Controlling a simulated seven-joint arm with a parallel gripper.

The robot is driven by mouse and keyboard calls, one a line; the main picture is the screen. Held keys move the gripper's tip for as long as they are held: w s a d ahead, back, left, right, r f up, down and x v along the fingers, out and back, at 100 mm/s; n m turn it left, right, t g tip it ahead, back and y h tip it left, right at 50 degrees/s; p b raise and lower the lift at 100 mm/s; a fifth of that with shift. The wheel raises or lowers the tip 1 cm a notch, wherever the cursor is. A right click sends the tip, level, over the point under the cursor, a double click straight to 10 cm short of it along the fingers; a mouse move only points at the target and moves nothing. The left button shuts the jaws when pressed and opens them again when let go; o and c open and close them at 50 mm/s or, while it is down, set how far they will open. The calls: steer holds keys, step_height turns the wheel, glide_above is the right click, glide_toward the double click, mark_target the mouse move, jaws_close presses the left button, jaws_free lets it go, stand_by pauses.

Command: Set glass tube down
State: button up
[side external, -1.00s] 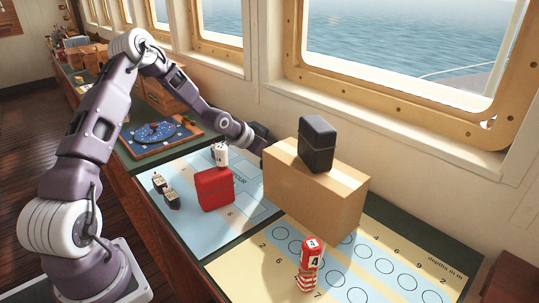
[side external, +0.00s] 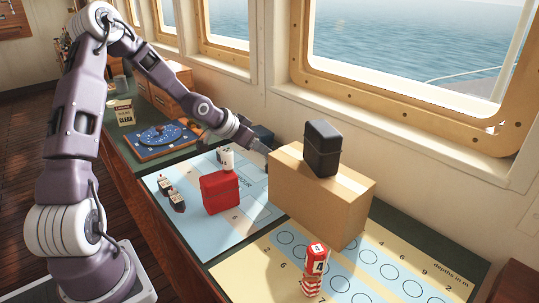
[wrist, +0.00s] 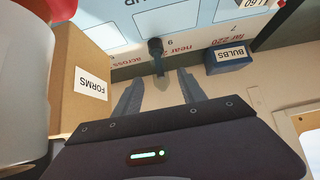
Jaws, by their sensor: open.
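My gripper shows in the wrist view (wrist: 160,78) with its two fingers apart. In the side view its end is low behind the cardboard box (side external: 318,200), and the fingertips are hidden. Between and beyond the fingers in the wrist view is a small slender thing with a dark rounded top (wrist: 155,47) and a pale lower part. It stands over the printed chart edge; I cannot tell whether it is the glass tube. No clearly glass tube shows in the side view.
The cardboard box, marked FORMS in the wrist view (wrist: 80,75), stands close beside my gripper, with a black case (side external: 322,148) on top. A blue BULBS box (wrist: 228,58) is on the other side. A red case (side external: 220,192) and red-striped piece (side external: 314,270) stand on charts.

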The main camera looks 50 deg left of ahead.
steer(key=s+d+r+g, duration=0.1)
steer(key=s+d+r, duration=0.4)
steer(key=s, duration=0.6)
steer(key=s+d+r+g, duration=0.1)
steer(key=s+d+r, duration=0.3)
steer(key=s+d, duration=0.4)
steer(key=s+d+r+g, duration=0.1)
steer(key=s+d+r, duration=0.4)
steer(key=s, duration=0.8)
steer(key=shift+s+d+r, duration=0.3)
steer(key=shift+d+r, duration=0.05)
steer(key=shift+d, duration=0.5)
